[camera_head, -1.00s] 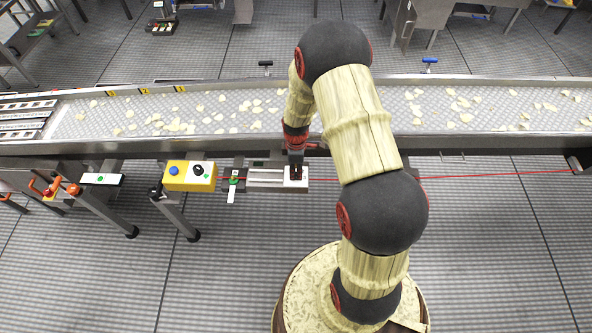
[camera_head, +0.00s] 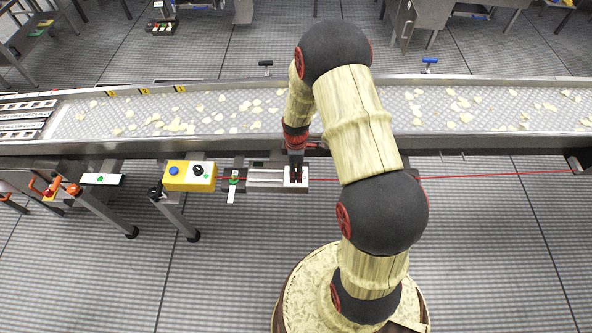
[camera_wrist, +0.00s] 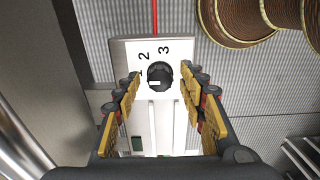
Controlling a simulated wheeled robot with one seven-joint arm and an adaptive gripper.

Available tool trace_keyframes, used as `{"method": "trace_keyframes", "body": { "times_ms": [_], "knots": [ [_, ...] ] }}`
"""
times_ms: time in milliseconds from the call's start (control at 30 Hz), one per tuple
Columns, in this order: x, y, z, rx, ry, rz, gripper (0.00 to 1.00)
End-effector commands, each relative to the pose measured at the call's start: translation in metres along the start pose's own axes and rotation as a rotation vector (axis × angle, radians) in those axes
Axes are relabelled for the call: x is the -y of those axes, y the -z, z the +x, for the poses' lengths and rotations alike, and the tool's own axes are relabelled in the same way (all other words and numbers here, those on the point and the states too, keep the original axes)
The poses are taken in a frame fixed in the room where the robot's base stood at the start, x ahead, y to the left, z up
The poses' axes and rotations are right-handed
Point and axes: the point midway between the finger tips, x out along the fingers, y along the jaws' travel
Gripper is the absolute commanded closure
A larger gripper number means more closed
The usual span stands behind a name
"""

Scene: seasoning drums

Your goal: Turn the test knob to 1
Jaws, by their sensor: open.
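The test knob (camera_wrist: 160,74) is a round black dial on a white plate, with the digits 1, 2 and 3 printed around its left and upper sides. A white mark on the knob lies at its lower left, on the side of the 1. My gripper (camera_wrist: 160,79) is open, with one finger on each side of the knob and visible gaps to it.
A red cord (camera_head: 490,175) runs right. The conveyor (camera_head: 240,105) with scattered chips lies behind. My base stands in front.

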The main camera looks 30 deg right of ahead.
Motion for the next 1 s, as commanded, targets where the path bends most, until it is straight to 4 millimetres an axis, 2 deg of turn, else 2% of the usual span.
{"method": "trace_keyframes", "body": {
  "times_ms": [167, 500, 600, 800, 1000],
  "knots": [
    [-0.002, 0.001, -0.019, -0.001, -0.005, 0.000, 0.59],
    [-0.002, 0.001, -0.086, -0.001, -0.005, 0.000, 0.59],
    [-0.001, 0.000, -0.101, -0.001, -0.004, 0.000, 0.59],
    [-0.001, 0.000, -0.117, -0.001, -0.002, 0.000, 0.59],
    [0.000, 0.000, -0.119, 0.000, -0.001, 0.000, 0.59]
  ]
}}
